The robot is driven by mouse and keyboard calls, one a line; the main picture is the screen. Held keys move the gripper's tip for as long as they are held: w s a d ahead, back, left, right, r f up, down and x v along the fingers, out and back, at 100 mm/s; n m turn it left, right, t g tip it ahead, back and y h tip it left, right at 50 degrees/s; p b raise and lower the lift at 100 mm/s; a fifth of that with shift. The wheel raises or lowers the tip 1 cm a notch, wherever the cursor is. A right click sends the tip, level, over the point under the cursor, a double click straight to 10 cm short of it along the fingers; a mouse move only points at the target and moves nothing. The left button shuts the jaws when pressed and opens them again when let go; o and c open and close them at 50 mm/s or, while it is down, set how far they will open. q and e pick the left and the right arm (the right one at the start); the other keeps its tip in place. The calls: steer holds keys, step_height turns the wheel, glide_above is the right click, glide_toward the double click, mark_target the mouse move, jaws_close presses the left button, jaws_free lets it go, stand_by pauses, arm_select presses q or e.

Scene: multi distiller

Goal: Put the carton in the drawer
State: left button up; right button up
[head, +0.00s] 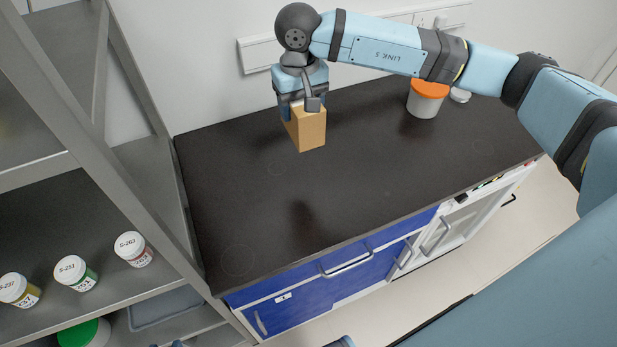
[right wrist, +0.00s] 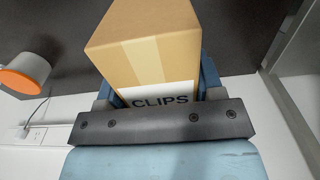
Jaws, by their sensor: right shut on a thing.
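The carton (head: 308,131) is a tan box, held by my right gripper (head: 303,104) above the back of the dark countertop. In the right wrist view the carton (right wrist: 150,50) sits between the fingers and bears a white label reading CLIPS. My right gripper (right wrist: 160,92) is shut on it. The blue drawer front (head: 347,262) with a bar handle is under the counter's front edge and looks closed.
The dark countertop (head: 370,180) is mostly clear. A grey tub with an orange lid (head: 428,92) stands at its back right, with a small white lid (head: 460,95) beside it. A metal shelf (head: 150,190) with several labelled jars (head: 133,249) stands at the left.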

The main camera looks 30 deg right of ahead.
steer(key=r+b, duration=0.1)
steer(key=w+r+b, duration=0.1)
steer(key=r, duration=0.1)
steer(key=shift+w+d+b, duration=0.1)
steer(key=shift+d+b, duration=0.1)
steer(key=shift+b, duration=0.1)
steer(key=p, duration=0.2)
glide_above(303, 175)
step_height(303, 175, down, 20)
steer(key=shift+r, duration=0.2)
arm_select(q)
steer(key=shift+d+f, duration=0.15)
steer(key=shift+f, duration=0.35)
steer(key=shift+d+f, duration=0.15)
steer(key=shift+f, duration=0.35)
arm_select(e)
steer(key=shift+f+b, duration=0.2)
steer(key=shift+b, duration=0.2)
steer(key=o, duration=1)
steer(key=shift+c, duration=0.2)
arm_select(q)
steer(key=shift+f, duration=0.2)
arm_select(e)
steer(key=shift+r, duration=0.1)
